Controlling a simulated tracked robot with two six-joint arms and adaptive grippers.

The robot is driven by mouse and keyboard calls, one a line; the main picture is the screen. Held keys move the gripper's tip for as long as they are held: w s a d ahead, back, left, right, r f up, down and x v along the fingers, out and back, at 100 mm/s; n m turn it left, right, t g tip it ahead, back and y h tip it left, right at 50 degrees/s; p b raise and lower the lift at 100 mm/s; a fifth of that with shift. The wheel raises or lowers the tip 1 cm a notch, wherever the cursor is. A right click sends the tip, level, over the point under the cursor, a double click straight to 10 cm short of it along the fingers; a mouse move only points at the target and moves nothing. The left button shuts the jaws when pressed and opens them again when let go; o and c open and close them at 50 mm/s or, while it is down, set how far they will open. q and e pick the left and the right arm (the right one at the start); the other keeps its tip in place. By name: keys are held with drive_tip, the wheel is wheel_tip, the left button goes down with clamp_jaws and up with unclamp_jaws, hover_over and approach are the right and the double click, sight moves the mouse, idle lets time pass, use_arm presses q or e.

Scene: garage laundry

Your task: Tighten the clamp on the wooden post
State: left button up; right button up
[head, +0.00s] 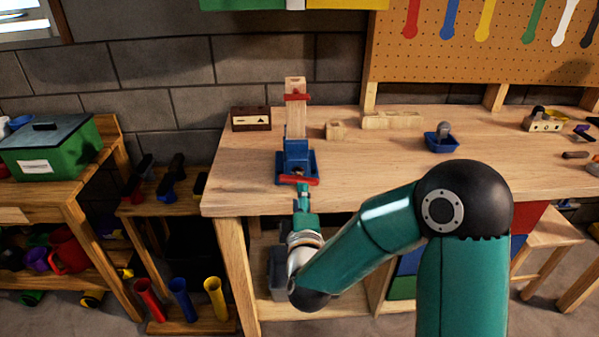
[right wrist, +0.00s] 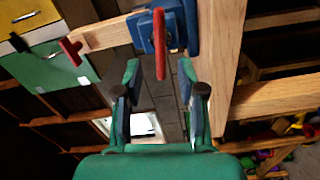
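A blue clamp (head: 297,158) with a red bar handle (head: 299,180) stands at the workbench's front edge. The light wooden post (head: 295,119) rises upright from it, with a red piece (head: 296,97) across its upper part. My right gripper (head: 303,187) is just in front of the handle. In the right wrist view its two fingers (right wrist: 158,72) are apart, and one end of the red handle (right wrist: 160,45) shows between the fingertips. I cannot tell whether they touch it. The blue clamp body (right wrist: 178,28) lies beyond. My left gripper is out of view.
The workbench (head: 250,180) has a dark box (head: 251,118) left of the post and wooden blocks (head: 392,120) to the right. A blue tray (head: 442,141) sits farther right. A green bin (head: 50,150) is on the left shelf. The bench's front right is clear.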

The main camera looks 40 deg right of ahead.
sight(299, 181)
drive_tip(key=x, duration=0.6)
drive_tip(key=shift+f+p, duration=0.1)
drive_tip(key=shift+p, duration=0.25)
drive_tip(key=shift+c, duration=0.2)
clamp_jaws()
